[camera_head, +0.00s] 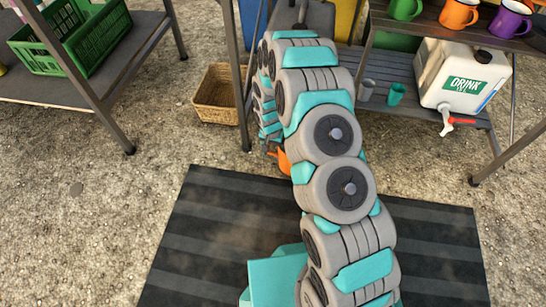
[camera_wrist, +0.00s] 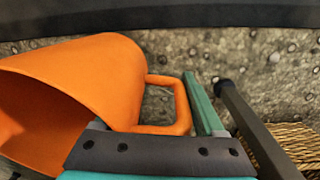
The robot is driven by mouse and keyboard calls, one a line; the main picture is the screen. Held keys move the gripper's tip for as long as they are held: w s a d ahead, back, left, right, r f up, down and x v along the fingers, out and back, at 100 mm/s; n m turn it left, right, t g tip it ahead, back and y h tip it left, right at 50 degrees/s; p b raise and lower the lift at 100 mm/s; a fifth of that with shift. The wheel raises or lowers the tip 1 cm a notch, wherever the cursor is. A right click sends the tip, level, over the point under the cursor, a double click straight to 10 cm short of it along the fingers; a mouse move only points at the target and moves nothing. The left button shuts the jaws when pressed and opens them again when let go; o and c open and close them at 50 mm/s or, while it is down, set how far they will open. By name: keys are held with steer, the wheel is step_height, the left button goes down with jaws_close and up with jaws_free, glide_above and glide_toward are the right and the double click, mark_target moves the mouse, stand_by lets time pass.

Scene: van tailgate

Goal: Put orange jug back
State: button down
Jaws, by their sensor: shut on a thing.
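The orange jug (camera_wrist: 75,75) fills the left of the wrist view, tilted on its side with its open mouth toward the lower left. Its handle (camera_wrist: 165,82) points right. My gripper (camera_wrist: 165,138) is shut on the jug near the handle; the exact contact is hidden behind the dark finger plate. In the head view only a small orange part of the jug (camera_head: 283,161) shows past my arm, above the ground near the mat's far edge. My gripper (camera_head: 270,146) is mostly hidden there by the arm.
A wicker basket (camera_head: 217,94) stands beside a grey table leg (camera_head: 240,100). A right-hand table holds green, orange (camera_head: 458,13) and purple mugs; its lower shelf holds a white drink canister (camera_head: 462,78) and small cups. A green crate (camera_head: 75,40) sits left. The dark mat (camera_head: 215,235) is clear around my arm.

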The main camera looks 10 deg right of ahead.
steer(key=shift+w+f, duration=0.15)
steer(key=shift+f, duration=1.65)
jaws_free()
steer(key=shift+f, duration=0.1)
steer(key=r, duration=1.2)
steer(key=shift+w+a+r, duration=0.1)
steer(key=shift+a+r, duration=0.1)
steer(key=shift+r, duration=0.05)
